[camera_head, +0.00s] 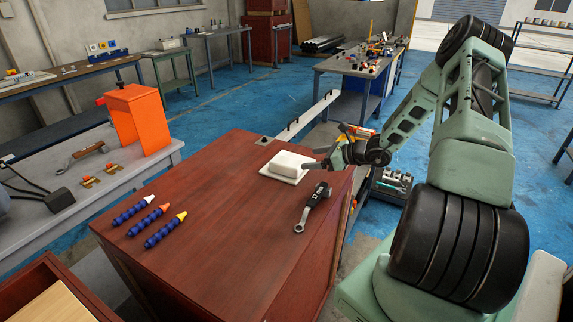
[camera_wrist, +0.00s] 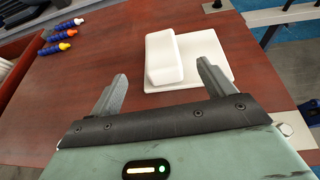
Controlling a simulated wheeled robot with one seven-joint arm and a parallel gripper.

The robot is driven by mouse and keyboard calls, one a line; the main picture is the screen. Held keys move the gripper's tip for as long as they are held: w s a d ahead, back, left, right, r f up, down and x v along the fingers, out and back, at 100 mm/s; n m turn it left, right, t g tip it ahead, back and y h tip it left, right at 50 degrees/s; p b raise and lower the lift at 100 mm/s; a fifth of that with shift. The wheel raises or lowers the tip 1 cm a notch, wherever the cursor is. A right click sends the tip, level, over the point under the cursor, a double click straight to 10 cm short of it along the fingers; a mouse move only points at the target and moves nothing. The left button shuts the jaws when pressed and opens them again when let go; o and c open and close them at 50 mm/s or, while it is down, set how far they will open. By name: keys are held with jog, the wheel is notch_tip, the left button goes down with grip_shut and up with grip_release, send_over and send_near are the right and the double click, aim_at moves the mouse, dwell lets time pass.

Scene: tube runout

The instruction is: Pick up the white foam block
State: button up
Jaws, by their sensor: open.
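The white foam block (camera_head: 289,163) lies on a thin white square plate (camera_head: 293,179) near the right edge of the red-brown cabinet top. The block also shows in the wrist view (camera_wrist: 164,57), resting on the plate (camera_wrist: 222,68). My gripper (camera_head: 313,165) is just right of the block in the head view. In the wrist view my gripper (camera_wrist: 161,80) is open, with its fingertips apart and the block ahead, roughly between them. Nothing is held. Whether a finger touches the block or plate cannot be told.
Several blue tubes (camera_head: 150,220) with coloured tips lie at the left of the cabinet top (camera_head: 235,225). An orange stand (camera_head: 137,118) is on the grey bench at left. The middle of the top is clear.

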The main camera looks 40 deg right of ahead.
aim_at(290, 162)
jog(key=p+x, duration=0.1)
jog(key=x, duration=0.5)
jog(key=shift+w+a+f+p, duration=0.15)
jog(key=shift+w+p, duration=0.15)
jog(key=shift+p, duration=0.1)
jog(key=p+x, duration=0.1)
jog(key=x, duration=0.1)
jog(key=p+x, duration=0.1)
jog(key=x, duration=0.1)
jog(key=shift+w+f, duration=0.25)
jog(key=shift+f, duration=0.15)
jog(key=shift+c, duration=0.3)
jog(key=c, duration=1)
